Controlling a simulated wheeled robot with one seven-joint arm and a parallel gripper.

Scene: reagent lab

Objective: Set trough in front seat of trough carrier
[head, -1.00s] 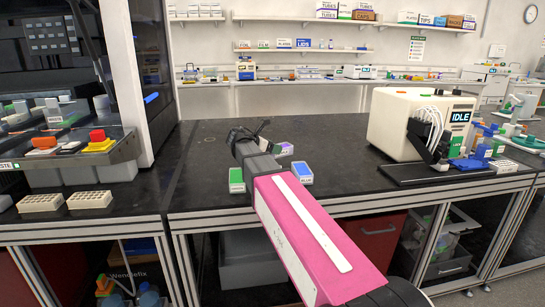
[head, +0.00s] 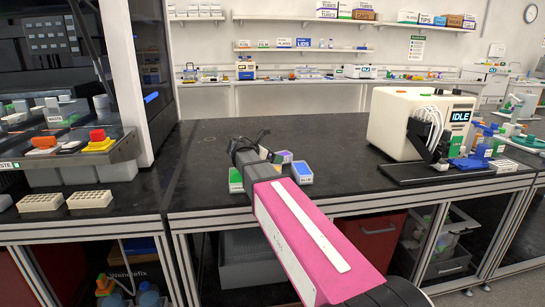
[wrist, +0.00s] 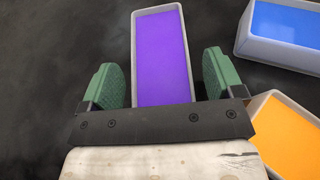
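A long trough with purple liquid (wrist: 163,60) lies between the fingers of my gripper (wrist: 166,75) in the wrist view. The gripper is open, with a gap on both sides of the trough, and I cannot tell its height above it. In the head view the purple trough (head: 286,154) shows on the bench, right of my dark gripper (head: 248,143), which partly hides the group of troughs. I cannot make out a trough carrier with certainty.
A blue trough (wrist: 284,25) and an orange trough (wrist: 285,133) lie close on the right in the wrist view. A green trough (head: 236,178) stands at the bench's front edge. A white instrument (head: 412,118) stands on the right. The bench behind the arm is clear.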

